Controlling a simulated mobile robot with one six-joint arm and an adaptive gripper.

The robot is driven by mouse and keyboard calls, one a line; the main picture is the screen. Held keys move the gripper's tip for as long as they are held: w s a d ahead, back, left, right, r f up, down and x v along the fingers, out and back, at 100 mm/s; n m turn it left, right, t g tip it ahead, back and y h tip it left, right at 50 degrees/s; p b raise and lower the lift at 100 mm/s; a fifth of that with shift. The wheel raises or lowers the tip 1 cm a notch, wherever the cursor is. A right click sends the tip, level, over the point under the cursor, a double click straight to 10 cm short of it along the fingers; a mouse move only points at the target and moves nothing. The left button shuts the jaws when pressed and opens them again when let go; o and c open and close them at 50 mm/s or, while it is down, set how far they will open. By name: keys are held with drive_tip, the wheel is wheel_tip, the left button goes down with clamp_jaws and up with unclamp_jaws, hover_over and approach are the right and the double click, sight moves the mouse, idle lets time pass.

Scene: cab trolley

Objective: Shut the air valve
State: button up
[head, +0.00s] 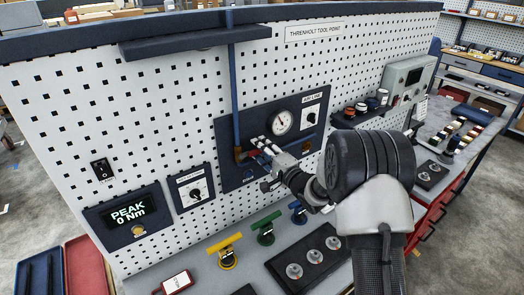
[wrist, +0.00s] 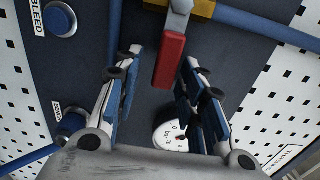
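The air valve has a brass body (wrist: 203,8) on a blue pipe (wrist: 265,33), with a red lever handle (wrist: 169,62). In the wrist view the handle points down the picture, roughly crosswise to the pipe. My gripper (wrist: 158,75) is open, with one finger on each side of the handle and gaps between fingers and handle. In the head view my gripper (head: 267,160) is at the air-line panel (head: 232,179) and hides most of the valve; a brass part (head: 238,153) shows at its left.
A pressure gauge (head: 281,122) sits right of the valve; it shows between the fingers in the wrist view (wrist: 170,132). A blue bleed button (wrist: 60,19) is nearby. Below are coloured T-handles (head: 225,250) and a dark tray (head: 306,258). A shelf (head: 195,42) juts out above.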

drive_tip(key=shift+s, duration=0.1)
drive_tip(key=v, duration=1.2)
drive_tip(key=s+d+r+n+g+h+b, duration=0.4)
drive_tip(key=s+d+n+h+b, duration=0.2)
drive_tip(key=s+d+h, duration=0.5)
drive_tip(key=s+a+f+n+g+b, duration=0.1)
drive_tip(key=s+f+g, duration=0.1)
drive_tip(key=s, duration=0.7)
drive_tip(key=s+a+f+n+g+b, duration=0.1)
drive_tip(key=s+f+n+g+b, duration=0.1)
drive_tip(key=s, duration=0.7)
drive_tip(key=s+a+f+n+g+y+b, duration=0.1)
drive_tip(key=s+a+f+n+g, duration=0.1)
drive_tip(key=s, duration=0.7)
drive_tip(key=shift+f, duration=0.3)
